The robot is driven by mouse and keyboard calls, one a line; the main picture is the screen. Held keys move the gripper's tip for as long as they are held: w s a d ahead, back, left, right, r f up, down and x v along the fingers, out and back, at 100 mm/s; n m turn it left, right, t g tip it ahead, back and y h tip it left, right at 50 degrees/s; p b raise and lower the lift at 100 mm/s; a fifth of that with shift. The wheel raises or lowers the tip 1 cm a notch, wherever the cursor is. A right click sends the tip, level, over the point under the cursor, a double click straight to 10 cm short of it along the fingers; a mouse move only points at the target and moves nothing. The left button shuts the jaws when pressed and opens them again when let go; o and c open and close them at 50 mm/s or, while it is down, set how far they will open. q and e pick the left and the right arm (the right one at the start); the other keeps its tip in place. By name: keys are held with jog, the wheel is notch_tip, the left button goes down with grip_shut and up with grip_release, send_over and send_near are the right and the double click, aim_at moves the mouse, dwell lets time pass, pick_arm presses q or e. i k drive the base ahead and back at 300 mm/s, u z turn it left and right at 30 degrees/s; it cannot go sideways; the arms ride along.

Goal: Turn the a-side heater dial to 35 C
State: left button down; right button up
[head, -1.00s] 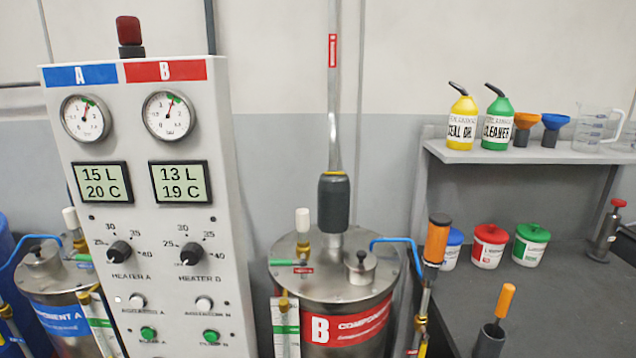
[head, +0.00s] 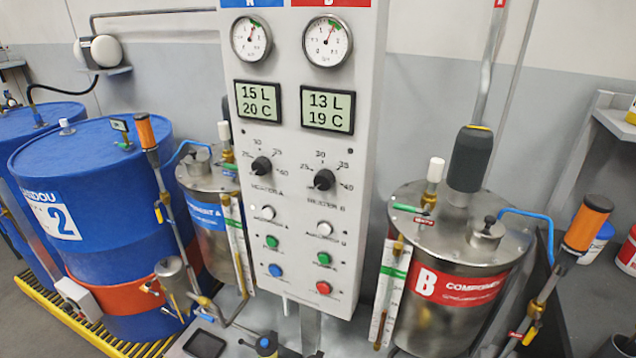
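The heater A dial (head: 261,166) is a black knob in the left column of the white control panel (head: 351,240), with 25, 30, 35 and 40 marked around it. Its pointer appears to aim to the lower left, but it is too small to read surely. The A display (head: 258,102) above it reads 15 L and 20 C. The heater B dial (head: 324,180) sits to its right, under the B display (head: 327,110) reading 13 L and 19 C. Neither of my grippers shows in the head view.
Steel tank A (head: 205,177) stands left of the panel, behind a pipe with an orange handle (head: 146,132). Steel tank B (head: 450,240) stands right. Blue drums (head: 100,160) fill the far left. Push buttons, including a red one (head: 323,288), sit below the dials.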

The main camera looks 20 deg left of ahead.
aim_at(260, 166)
jog(key=u, duration=1.1)
jog(key=k, duration=0.4)
jog(key=z, duration=0.65)
jog(key=i, duration=0.25)
jog(key=u, duration=0.3)
